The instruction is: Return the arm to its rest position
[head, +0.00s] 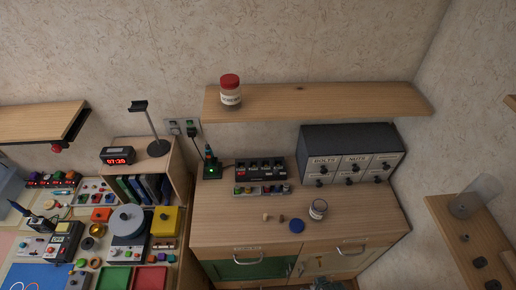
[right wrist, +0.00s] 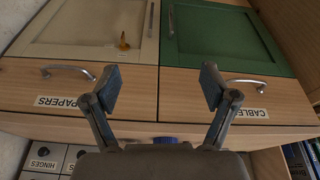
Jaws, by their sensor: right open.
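My right gripper (right wrist: 163,87) is open and empty in the right wrist view. Its two fingers stand wide apart, with the wooden cabinet front behind them. In the head view only a dark piece at the bottom edge, perhaps this gripper (head: 328,284), shows in front of the cabinet. My left gripper is not in view.
The cabinet (head: 225,240) carries an open jar (head: 317,210), a blue lid (head: 296,226) and a labelled drawer unit (head: 350,155). A red-lidded jar (head: 230,93) stands on the shelf (head: 320,99). Handles (right wrist: 68,70) project from the cabinet drawers. A cluttered bench lies left.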

